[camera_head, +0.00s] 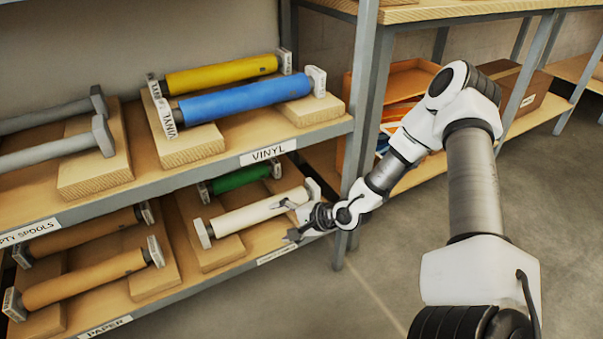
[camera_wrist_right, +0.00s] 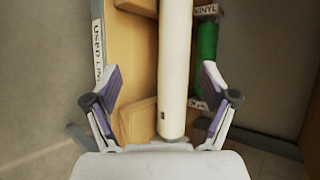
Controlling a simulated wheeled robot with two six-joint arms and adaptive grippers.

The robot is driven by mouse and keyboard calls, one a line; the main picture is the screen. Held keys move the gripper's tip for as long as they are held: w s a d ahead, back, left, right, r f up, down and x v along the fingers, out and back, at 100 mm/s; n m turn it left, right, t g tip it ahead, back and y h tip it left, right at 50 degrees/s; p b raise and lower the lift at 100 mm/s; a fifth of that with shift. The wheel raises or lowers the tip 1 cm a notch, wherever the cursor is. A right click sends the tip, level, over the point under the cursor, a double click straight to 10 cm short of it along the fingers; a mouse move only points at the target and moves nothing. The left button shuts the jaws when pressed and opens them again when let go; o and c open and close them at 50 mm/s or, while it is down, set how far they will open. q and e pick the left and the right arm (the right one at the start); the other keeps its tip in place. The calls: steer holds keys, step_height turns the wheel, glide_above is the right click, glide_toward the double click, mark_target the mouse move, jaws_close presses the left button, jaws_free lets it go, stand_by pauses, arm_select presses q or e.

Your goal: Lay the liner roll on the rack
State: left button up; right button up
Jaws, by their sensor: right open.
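The white liner roll (camera_head: 258,212) lies on a wooden cradle (camera_head: 222,255) on the lower shelf, with a pale end block at each end. My right gripper (camera_head: 288,220) is at the roll's right part, with its jaws open. In the right wrist view the white roll (camera_wrist_right: 174,70) runs between the two spread fingers of the gripper (camera_wrist_right: 160,76), and neither finger visibly touches it. A partly cut-off label (camera_wrist_right: 98,48) reading "USED LIN" is left of the cradle. My left gripper is not in view.
A green roll (camera_head: 240,179) lies just behind the white one. Yellow (camera_head: 222,74) and blue (camera_head: 245,99) rolls rest on the shelf above, marked VINYL. Brown rolls (camera_head: 85,279) lie at lower left. A grey rack post (camera_head: 360,95) stands near my right arm.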

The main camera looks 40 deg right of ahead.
steer(key=s+a+f+n+g+y, duration=0.3)
steer(key=s+a+f+n+g, duration=0.3)
steer(key=s+a, duration=0.5)
steer(key=s+d+f+n+g+h, duration=0.1)
steer(key=s+f+n+g+h, duration=0.25)
steer(key=s, duration=0.45)
steer(key=s+d+f+n+g+h, duration=0.25)
steer(key=s+g, duration=0.25)
steer(key=s, duration=0.3)
steer(key=a+f+n+t+h, duration=0.1)
steer(key=a+f+n+t, duration=0.1)
steer(key=a+n+t, duration=0.2)
steer(key=shift+w+a+f+n, duration=0.25)
steer(key=shift+w+a+n, duration=0.2)
steer(key=shift+a, duration=0.5)
